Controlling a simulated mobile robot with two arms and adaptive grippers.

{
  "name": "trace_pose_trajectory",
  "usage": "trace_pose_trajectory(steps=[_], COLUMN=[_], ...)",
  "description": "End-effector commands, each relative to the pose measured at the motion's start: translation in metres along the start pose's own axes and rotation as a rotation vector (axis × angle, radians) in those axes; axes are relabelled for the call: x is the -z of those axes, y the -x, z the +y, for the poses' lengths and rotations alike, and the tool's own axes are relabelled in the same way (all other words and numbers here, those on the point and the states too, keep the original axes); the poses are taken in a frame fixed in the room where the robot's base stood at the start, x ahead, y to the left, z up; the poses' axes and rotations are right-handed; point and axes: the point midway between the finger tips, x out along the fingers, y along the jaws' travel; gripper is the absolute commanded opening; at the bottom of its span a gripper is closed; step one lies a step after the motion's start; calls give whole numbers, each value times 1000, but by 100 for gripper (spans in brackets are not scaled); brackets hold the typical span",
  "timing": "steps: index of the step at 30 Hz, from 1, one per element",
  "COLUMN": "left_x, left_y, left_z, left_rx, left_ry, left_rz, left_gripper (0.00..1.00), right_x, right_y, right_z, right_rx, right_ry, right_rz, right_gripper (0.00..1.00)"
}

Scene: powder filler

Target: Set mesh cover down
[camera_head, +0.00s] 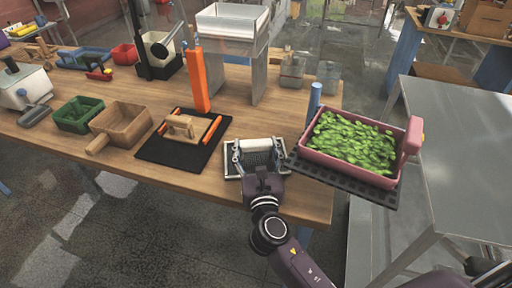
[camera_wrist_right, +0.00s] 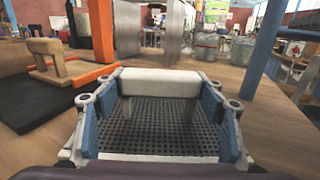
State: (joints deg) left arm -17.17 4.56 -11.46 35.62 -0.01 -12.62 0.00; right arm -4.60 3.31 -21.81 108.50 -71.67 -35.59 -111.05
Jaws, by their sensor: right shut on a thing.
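The mesh cover is a dark perforated panel with a light frame and a white bar handle. It shows in the head view (camera_head: 232,160) near the front right of the wooden table, and in the wrist view (camera_wrist_right: 150,140). My right gripper (camera_head: 258,150) has its blue-padded fingers on either side of the white handle, shut on it. In the wrist view the right gripper (camera_wrist_right: 160,85) has the handle between its fingertips. The cover looks level, low over or on the tabletop; I cannot tell if it touches. My left gripper is not in view.
A pink bin (camera_head: 412,138) of green pieces sits right of the cover on a dark perforated tray (camera_head: 340,181). A black mat (camera_head: 150,153) with a wooden-handled piece lies left. An orange post (camera_head: 199,82) and a white-topped metal stand (camera_head: 232,22) stand behind. A blue post (camera_head: 315,100) is close right.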

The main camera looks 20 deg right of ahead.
Motion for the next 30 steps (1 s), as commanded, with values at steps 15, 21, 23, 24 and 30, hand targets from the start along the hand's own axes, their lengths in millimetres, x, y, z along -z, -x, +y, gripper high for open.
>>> trace_pose_trajectory(steps=[15,21,23,24,30], left_x=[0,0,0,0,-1], left_y=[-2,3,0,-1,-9], left_z=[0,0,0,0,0], left_rx=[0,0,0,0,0], left_ry=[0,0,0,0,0], left_rz=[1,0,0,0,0], left_gripper=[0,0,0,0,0], right_x=[19,10,9,8,6], right_y=[4,13,25,34,79], right_z=[1,1,2,1,1], right_rx=[-2,-3,-4,-4,-3], right_ry=[3,3,3,3,4], right_rz=[35,37,35,34,30], right_gripper=[81,81,81,81,81])
